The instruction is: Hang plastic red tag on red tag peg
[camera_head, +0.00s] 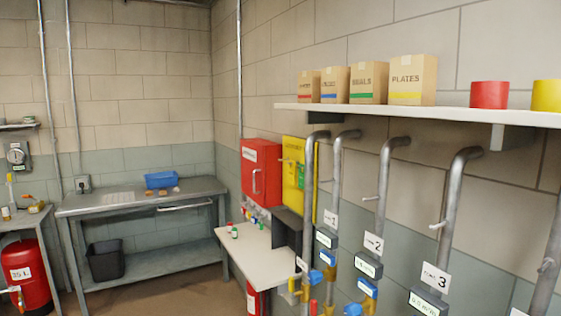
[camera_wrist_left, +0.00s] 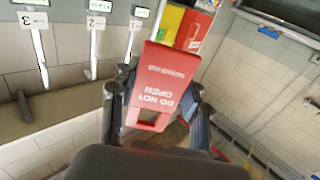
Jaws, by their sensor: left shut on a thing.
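The red plastic tag (camera_wrist_left: 160,72) fills the middle of the left wrist view. Its white "DO NOT OPEN" lettering appears upside down, and it has a slot near its lower end. My left gripper (camera_wrist_left: 157,100) is shut on it, with dark fingers on both sides. Neither gripper shows in the head view. I cannot tell which peg is the red tag peg.
A yellow board (camera_head: 314,200) and red cabinet (camera_head: 261,172) hang on the wall behind the pipes. A shelf (camera_head: 400,112) with boxes juts out above. A white bench (camera_head: 250,258) and metal table (camera_head: 125,199) stand left. Floor between them is clear.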

